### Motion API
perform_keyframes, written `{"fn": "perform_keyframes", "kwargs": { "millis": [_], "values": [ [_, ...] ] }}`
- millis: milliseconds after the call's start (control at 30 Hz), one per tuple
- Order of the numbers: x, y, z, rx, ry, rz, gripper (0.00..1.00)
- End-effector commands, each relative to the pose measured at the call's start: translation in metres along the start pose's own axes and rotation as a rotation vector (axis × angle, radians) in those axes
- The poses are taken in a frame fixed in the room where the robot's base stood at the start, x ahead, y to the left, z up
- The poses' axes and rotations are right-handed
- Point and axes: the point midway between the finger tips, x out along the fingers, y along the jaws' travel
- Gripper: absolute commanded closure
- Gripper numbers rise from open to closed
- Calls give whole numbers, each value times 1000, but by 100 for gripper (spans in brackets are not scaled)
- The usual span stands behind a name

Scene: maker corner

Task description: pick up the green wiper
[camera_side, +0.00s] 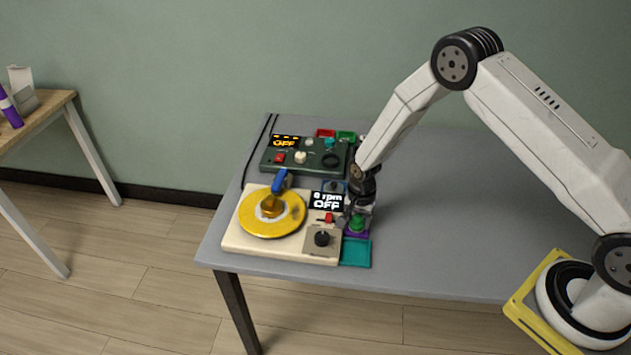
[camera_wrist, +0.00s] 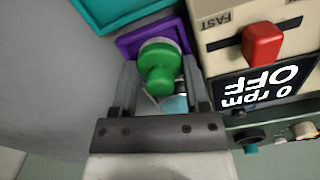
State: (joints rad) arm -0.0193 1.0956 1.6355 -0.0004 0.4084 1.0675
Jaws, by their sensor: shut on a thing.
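The green wiper (camera_wrist: 158,66), a rounded green piece with a knob, is between the fingers of my gripper (camera_wrist: 158,84) in the wrist view. The fingers are shut on it from both sides. It shows over a shallow purple tray (camera_wrist: 127,44); I cannot tell whether it still touches the tray floor. In the side view the green wiper (camera_side: 357,222) is small beneath my gripper (camera_side: 357,213), over the purple tray (camera_side: 362,235), and partly hidden by the fingers.
Left of the tray stands a cream machine (camera_side: 240,244) with a yellow disc (camera_side: 254,223), a blue-handled part (camera_side: 280,181), a red slider and an OFF display. A teal tray (camera_side: 356,254) lies in front. A dark green control box (camera_side: 268,160) is behind. The table's right is clear.

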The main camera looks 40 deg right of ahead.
Motion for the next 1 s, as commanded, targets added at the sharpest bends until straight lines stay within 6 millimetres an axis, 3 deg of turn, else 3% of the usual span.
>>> {"fn": "perform_keyframes", "kwargs": {
  "millis": [267,467,1000],
  "values": [
    [-10,0,0,0,0,0,99],
    [-31,0,0,0,0,-1,99],
    [-94,47,26,0,0,0,99]
  ]
}}
